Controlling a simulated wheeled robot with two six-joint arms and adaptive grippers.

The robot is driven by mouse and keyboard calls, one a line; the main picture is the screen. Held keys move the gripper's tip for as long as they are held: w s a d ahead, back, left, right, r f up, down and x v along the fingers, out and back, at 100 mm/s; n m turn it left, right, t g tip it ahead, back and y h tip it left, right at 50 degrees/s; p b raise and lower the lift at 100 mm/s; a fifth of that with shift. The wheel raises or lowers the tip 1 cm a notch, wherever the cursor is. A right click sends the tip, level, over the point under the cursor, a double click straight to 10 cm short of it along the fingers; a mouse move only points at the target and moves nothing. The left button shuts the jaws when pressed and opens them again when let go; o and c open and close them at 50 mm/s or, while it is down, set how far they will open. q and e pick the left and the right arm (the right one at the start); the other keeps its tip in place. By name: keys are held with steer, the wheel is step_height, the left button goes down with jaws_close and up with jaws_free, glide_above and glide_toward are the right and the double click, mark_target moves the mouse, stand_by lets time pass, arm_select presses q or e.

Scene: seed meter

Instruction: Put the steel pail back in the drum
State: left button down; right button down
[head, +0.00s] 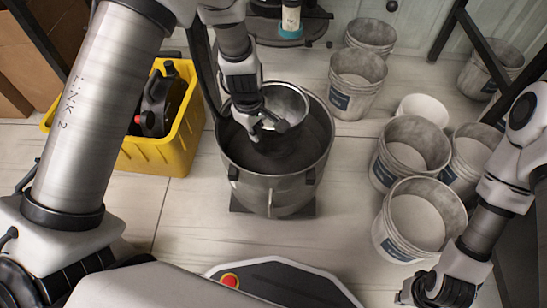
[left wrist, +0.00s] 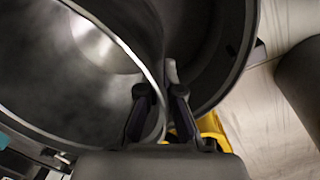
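The dark grey drum (head: 275,185) stands upright on the floor in the middle of the head view. The shiny steel pail (head: 287,97) is at the drum's mouth, toward its back, overlapping the opening. How deep it sits is hard to tell. My left gripper (head: 264,122) is over the drum at the pail's near edge. In the left wrist view, the pail's rim runs between the fingers of the left gripper (left wrist: 161,100), which look closed on it. The drum wall (left wrist: 238,50) curves to the right. My right gripper (head: 432,292) is low at right, away from the drum; its fingers are unclear.
A yellow crate (head: 178,140) with a black jug (head: 160,100) stands left of the drum. Several grey buckets (head: 400,250) stand at right, and more stand behind. A dark-topped base with a red button (head: 230,281) is in front. Open floor lies around the drum.

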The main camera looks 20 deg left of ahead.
arm_select(q)
step_height(320, 180, down, 9)
steer(key=b, duration=0.5)
steer(key=c, duration=1.8)
jaws_free()
steer(key=shift+f+b, duration=0.2)
steer(key=shift+b, duration=0.1)
steer(key=o, duration=0.5)
steer(key=r+p, duration=0.2)
steer(key=r, duration=0.2)
steer(key=r+p, duration=0.3)
steer(key=r, duration=0.1)
steer(key=s+r+p, duration=0.1)
steer(key=r+p, duration=0.2)
steer(key=r, duration=0.1)
steer(key=shift+a+r, duration=0.2)
steer(key=shift+a, duration=0.05)
